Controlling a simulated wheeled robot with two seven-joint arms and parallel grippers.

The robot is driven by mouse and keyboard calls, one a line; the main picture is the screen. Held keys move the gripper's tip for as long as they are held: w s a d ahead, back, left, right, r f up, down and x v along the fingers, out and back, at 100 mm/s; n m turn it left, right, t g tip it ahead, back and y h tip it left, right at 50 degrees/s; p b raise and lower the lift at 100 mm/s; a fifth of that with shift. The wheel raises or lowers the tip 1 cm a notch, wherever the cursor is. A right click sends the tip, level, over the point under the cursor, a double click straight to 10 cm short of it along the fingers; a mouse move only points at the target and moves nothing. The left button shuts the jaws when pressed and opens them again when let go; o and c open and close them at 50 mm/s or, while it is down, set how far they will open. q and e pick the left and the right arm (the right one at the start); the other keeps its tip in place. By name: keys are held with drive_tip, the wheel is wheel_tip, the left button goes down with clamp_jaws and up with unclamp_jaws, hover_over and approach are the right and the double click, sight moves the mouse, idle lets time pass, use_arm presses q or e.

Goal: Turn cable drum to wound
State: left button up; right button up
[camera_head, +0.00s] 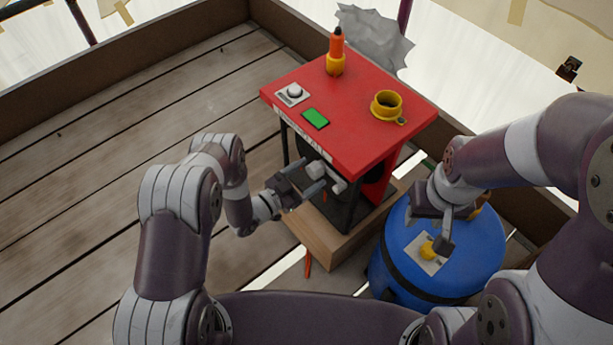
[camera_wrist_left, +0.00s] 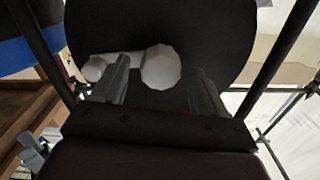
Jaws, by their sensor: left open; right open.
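The cable drum (camera_wrist_left: 215,45) shows as a large dark disc in the left wrist view, under the red top of a stand. In the head view it is mostly hidden in shadow. A pale crank handle (camera_head: 317,169) sticks out at its front. My right gripper (camera_head: 431,236) is open above the blue barrel, apart from the drum.
The blue barrel (camera_head: 480,250) stands at right with a yellow knob (camera_head: 434,250). Planks at left are clear.

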use_arm(q)
clamp_jaws()
drive_tip(key=shift+n, duration=0.3)
drive_tip(key=n, duration=0.2)
drive_tip(key=shift+n, duration=2.1)
unclamp_jaws()
drive_tip(key=shift+a, duration=0.1)
